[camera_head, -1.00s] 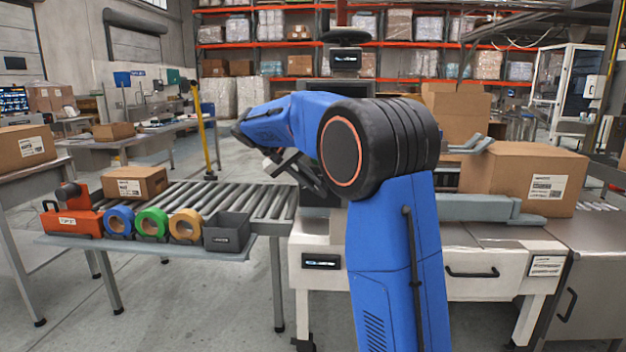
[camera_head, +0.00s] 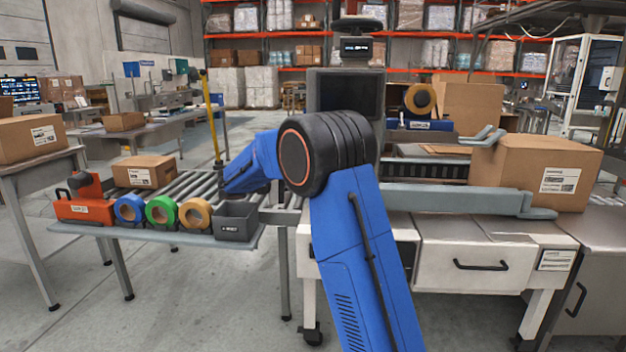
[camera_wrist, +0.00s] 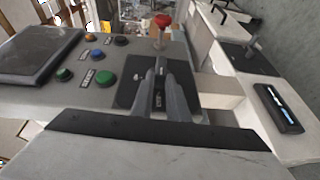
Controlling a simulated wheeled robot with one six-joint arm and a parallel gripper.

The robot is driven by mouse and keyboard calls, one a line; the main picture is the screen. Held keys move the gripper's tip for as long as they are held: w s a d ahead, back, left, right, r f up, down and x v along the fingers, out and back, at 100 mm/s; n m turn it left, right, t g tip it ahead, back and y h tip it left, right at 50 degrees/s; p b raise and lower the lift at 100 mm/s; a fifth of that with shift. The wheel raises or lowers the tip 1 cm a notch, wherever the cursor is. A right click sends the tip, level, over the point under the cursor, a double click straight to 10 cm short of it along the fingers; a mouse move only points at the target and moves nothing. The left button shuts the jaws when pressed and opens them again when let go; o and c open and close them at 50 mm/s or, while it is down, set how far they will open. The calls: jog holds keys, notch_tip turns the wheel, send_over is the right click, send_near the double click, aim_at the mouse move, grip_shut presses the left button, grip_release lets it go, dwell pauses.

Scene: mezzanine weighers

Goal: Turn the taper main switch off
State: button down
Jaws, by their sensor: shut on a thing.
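In the wrist view, the taper main switch (camera_wrist: 160,68) has a dark handle on a black plate, on the machine's grey control panel (camera_wrist: 120,55). My gripper (camera_wrist: 160,88) is shut on this handle, with one grey finger on each side. The switch position cannot be read clearly. In the head view, my arm hides the gripper and the switch.
The taper (camera_head: 480,200) carries a dark screen (camera_head: 345,92) and an orange tape roll (camera_head: 420,99). A large carton (camera_head: 520,165) stands at right.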

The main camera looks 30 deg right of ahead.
jog(key=shift+s+d+f+h, duration=0.15)
jog(key=shift+d+f+h, duration=0.1)
jog(key=shift+f+h, duration=0.15)
jog(key=c, duration=1.9)
grip_release()
jog(key=shift+c, duration=0.2)
jog(key=shift+o, duration=1.1)
jog(key=shift+s+d+r, duration=0.1)
jog(key=shift+d, duration=0.05)
jog(key=shift+w+r, duration=0.15)
jog(key=shift+w, duration=0.05)
jog(key=shift+w+a, duration=0.1)
jog(key=shift+a, duration=0.1)
